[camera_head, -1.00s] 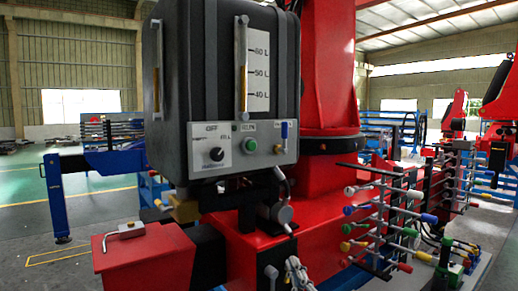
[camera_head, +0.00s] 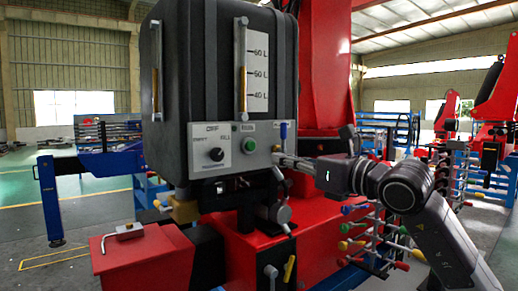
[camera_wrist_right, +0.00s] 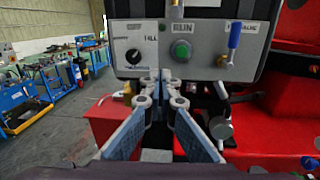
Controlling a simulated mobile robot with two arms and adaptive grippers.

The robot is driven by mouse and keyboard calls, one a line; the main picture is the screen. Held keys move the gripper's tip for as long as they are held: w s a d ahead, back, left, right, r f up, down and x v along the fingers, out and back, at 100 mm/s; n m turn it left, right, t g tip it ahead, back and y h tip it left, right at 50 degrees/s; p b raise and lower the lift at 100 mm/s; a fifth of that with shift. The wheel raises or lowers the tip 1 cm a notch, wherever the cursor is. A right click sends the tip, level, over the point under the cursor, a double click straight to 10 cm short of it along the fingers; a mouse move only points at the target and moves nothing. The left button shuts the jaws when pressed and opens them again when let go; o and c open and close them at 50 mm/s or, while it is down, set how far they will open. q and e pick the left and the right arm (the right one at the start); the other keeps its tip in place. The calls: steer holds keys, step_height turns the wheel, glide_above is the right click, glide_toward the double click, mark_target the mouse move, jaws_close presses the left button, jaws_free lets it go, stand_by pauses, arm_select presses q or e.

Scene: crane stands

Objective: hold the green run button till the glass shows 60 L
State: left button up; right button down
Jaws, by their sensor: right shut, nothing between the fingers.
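The green run button (camera_head: 249,145) sits on the grey panel (camera_head: 217,169) below the black tank (camera_head: 204,50). It also shows in the wrist view (camera_wrist_right: 181,50), under the word RUN. The sight glass (camera_head: 243,70) stands beside a scale with 60, 50 and 40 L marks; its amber column seems to top out near 50 L, though small. My right gripper (camera_head: 280,158) is shut and empty, just right of the button and apart from it. In the wrist view its fingertips (camera_wrist_right: 163,78) are below and left of the button. My left gripper is not in view.
A black selector knob (camera_head: 216,154) is left of the button and a blue-handled valve (camera_head: 283,131) is right of it. A red box (camera_head: 142,252) stands at lower left. Levers with coloured grips (camera_head: 351,244) stand at right, behind my right arm.

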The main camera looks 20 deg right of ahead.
steer(key=d+h, duration=0.1)
steer(key=d+r, duration=0.1)
steer(key=d, duration=0.1)
steer(key=shift+w+d+m+h, duration=0.15)
steer(key=shift+m+h, duration=0.15)
steer(key=shift+h, duration=0.1)
steer(key=shift+w+r, duration=0.1)
steer(key=p, duration=0.7)
glide_toward(252, 146)
steer(key=x, duration=0.6)
steer(key=shift+r, duration=0.1)
steer(key=shift+w+p, duration=0.3)
steer(key=shift+w, duration=0.2)
